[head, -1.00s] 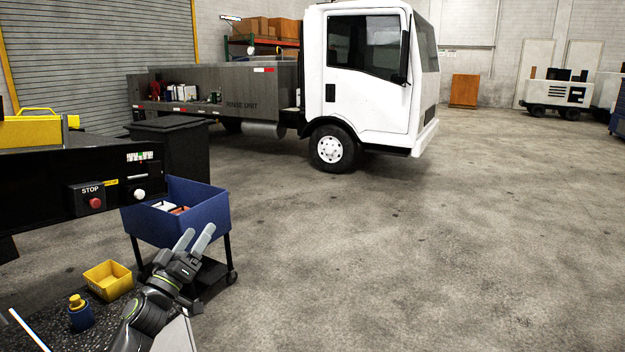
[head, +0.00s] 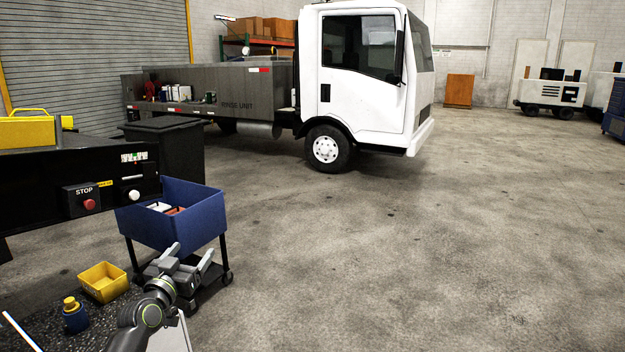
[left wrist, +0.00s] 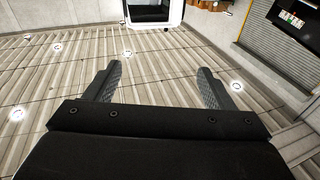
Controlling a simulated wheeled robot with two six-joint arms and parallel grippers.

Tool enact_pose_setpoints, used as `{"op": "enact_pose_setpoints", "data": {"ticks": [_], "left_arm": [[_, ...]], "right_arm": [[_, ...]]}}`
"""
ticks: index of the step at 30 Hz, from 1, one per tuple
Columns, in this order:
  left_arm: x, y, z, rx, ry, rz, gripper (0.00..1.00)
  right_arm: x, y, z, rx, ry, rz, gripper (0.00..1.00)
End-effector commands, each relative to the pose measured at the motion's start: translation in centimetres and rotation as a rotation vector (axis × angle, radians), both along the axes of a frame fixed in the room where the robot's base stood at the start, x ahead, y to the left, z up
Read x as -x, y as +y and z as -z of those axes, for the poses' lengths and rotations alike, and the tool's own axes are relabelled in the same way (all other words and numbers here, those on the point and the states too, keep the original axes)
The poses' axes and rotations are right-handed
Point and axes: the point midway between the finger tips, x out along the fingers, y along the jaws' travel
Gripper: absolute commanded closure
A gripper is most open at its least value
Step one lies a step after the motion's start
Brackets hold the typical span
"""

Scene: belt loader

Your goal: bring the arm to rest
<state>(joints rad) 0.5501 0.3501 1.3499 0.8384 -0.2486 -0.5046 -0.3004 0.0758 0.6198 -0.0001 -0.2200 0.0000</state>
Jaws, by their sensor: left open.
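My left gripper (head: 190,256) is at the lower left of the head view, in front of the blue cart and apart from it as far as I can tell. Its two fingers are spread with nothing between them. The left wrist view also shows the open fingers (left wrist: 158,85), with the ceiling and walls of the hall beyond them, so the gripper points upward. My right gripper is in neither view.
A blue bin cart (head: 195,222) holding a few items stands just beyond the gripper. A yellow bin (head: 104,283) and a blue bottle with a yellow cap (head: 75,314) are at the left. A belt loader panel with a stop button (head: 88,204) is farther left. Open floor lies right, below a white truck (head: 362,80).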

Motion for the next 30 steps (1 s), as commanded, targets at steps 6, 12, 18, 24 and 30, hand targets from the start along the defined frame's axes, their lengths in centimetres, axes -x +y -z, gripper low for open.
{"op": "enact_pose_setpoints", "data": {"ticks": [6, 12, 18, 24, 30], "left_arm": [[-0.2, 1.8, 0.2, -0.137, -0.006, -0.106, 0.24], [-0.3, 3.2, -0.1, -0.253, -0.028, -0.196, 0.24], [1.5, 4.8, 10.7, -0.278, 0.127, -0.232, 0.24], [6.3, 6.1, 25.0, -0.264, 0.355, -0.244, 0.24], [13.7, 6.8, 38.5, -0.246, 0.588, -0.254, 0.24]], "right_arm": [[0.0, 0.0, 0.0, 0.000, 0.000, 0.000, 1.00], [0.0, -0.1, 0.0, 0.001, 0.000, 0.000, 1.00], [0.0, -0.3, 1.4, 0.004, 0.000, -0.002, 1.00], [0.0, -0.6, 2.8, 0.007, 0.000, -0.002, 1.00], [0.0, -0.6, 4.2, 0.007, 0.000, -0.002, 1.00]]}}
